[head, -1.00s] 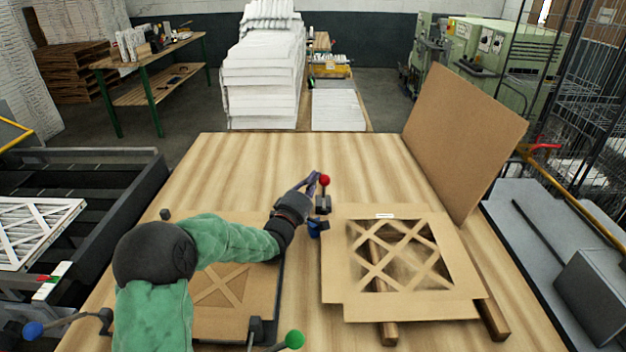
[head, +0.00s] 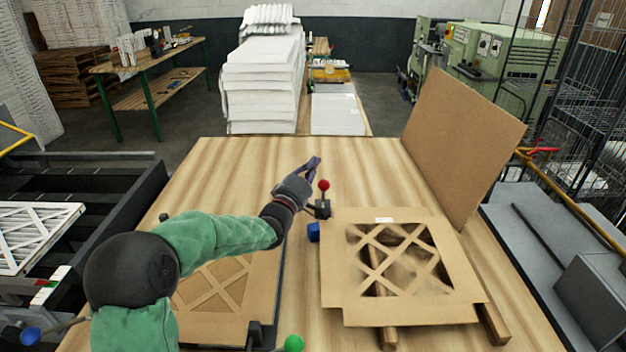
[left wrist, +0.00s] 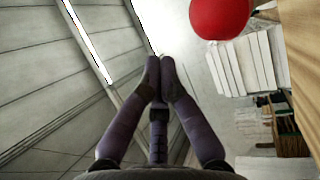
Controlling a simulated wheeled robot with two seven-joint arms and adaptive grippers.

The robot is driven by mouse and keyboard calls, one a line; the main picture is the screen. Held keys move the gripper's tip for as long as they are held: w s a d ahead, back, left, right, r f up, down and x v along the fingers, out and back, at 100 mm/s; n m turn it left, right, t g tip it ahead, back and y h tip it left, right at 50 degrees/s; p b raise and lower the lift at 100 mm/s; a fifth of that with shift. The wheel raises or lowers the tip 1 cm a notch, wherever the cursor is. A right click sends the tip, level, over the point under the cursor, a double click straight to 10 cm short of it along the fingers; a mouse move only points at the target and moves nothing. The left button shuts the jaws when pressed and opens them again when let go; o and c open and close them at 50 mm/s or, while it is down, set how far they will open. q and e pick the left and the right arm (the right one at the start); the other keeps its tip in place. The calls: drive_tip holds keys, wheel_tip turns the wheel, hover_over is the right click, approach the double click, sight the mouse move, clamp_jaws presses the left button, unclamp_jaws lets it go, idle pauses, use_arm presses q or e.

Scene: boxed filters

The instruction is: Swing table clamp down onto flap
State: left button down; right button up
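The table clamp shows in the head view as a red ball knob (head: 323,185) on an upright handle above a dark clamp body (head: 320,208). A blue block (head: 313,232) sits just in front of the body, beside the left edge of the right-hand cardboard box (head: 335,290). My left gripper (head: 314,161) is above and just left of the knob, apart from it. In the left wrist view its purple fingertips (left wrist: 159,66) are together with nothing between them, and the red knob (left wrist: 220,15) is at the top right. My right gripper is out of view.
A large cardboard flap (head: 465,145) stands tilted up at the right rear of the box. Two wooden bars (head: 388,337) show under the box. Another cardboard lattice panel (head: 215,290) lies partly under my left arm, near a green knob (head: 294,343). The far tabletop is clear.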

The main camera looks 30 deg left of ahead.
use_arm(q)
drive_tip(key=d+r+m+g+y+p, duration=0.1)
drive_tip(key=g+y+p, duration=0.1)
drive_tip(key=p, duration=0.6)
drive_tip(key=d+r+m+g+y+p, duration=0.1)
drive_tip(key=r+m+g+y+p, duration=0.1)
drive_tip(key=p, duration=0.6)
drive_tip(key=d+r+m+g+y+p, duration=0.1)
drive_tip(key=m+g+y+p, duration=0.1)
drive_tip(key=p, duration=0.6)
drive_tip(key=shift+w+d+r+p, duration=0.25)
drive_tip(key=shift+w+r+p, duration=0.05)
drive_tip(key=shift+p, duration=0.1)
drive_tip(key=s+d+f+m+g+y+p, duration=0.15)
drive_tip(key=s+m+g+p, duration=0.25)
drive_tip(key=p, duration=0.4)
drive_tip(key=shift+h, duration=0.25)
drive_tip(key=w+a+f, duration=0.1)
drive_tip(key=f, duration=0.1)
drive_tip(key=w+a+f+p, duration=0.1)
drive_tip(key=w+f, duration=0.1)
drive_tip(key=w+a+f, duration=0.1)
drive_tip(key=f, duration=0.1)
drive_tip(key=shift+w+p, duration=0.35)
drive_tip(key=shift+p, duration=0.05)
